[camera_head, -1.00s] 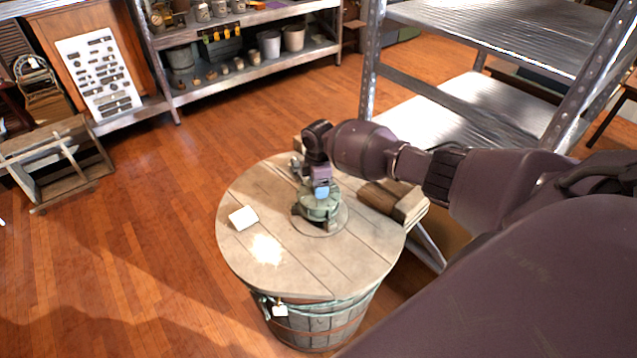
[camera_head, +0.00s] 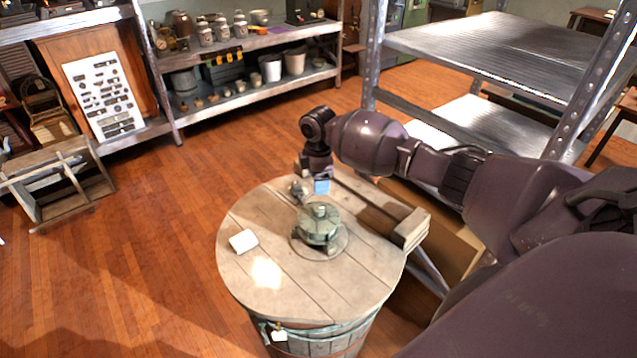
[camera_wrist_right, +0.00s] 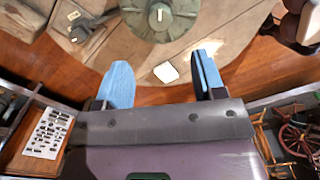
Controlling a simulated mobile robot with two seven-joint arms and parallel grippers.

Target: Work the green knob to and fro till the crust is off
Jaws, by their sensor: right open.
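The green knob (camera_head: 320,214) sits on top of a green, weathered round fitting (camera_head: 318,232) in the middle of the wooden barrel top. In the right wrist view the knob (camera_wrist_right: 159,14) shows at the top edge, beyond my fingertips. My right gripper (camera_head: 321,186) is raised behind the fitting, apart from it. In the right wrist view its blue fingers (camera_wrist_right: 160,80) are spread with nothing between them. Whether crust remains on the knob is too small to tell. My left gripper is in neither view.
The barrel top (camera_head: 260,215) also bears a small white block (camera_head: 243,241), a small metal item (camera_head: 298,187) and wooden blocks (camera_head: 410,228) at its right rim. A metal shelf rack (camera_head: 480,60) stands behind my right arm. Open floor lies to the left.

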